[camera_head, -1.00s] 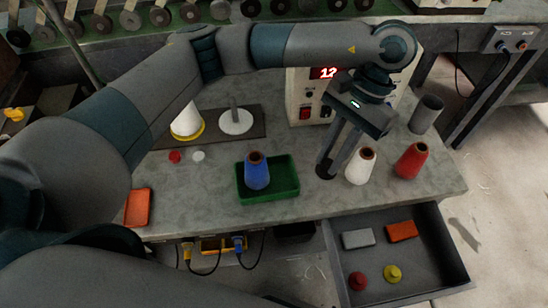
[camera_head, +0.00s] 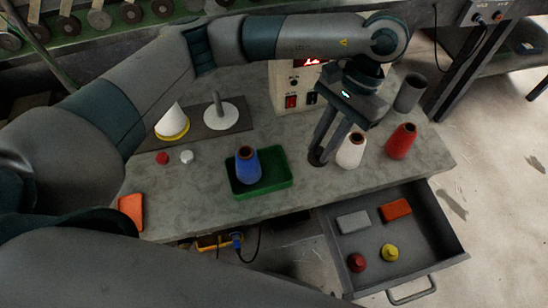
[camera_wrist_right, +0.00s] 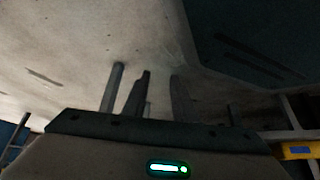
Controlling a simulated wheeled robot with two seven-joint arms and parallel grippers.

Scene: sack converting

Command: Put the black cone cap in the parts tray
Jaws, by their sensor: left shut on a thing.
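The black cone cap (camera_head: 316,159) is at the tips of my left gripper (camera_head: 323,148), low over the table between the green tray and the white cone. The gripper is shut on it and partly hides it; I cannot tell whether the cap touches the table. The green tray (camera_head: 279,182), apparently the parts tray, lies to the left of the gripper and holds an upright blue cone (camera_head: 248,168). My right gripper (camera_wrist_right: 160,82) shows in the right wrist view with its fingers apart and nothing visible between them.
White (camera_head: 350,152) and red (camera_head: 401,142) cones stand right of my left gripper. A red cap (camera_head: 162,158) and a white cap (camera_head: 187,157) lie at left. An open drawer (camera_head: 428,231) at front right holds two blocks and two caps. Table between tray and gripper is clear.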

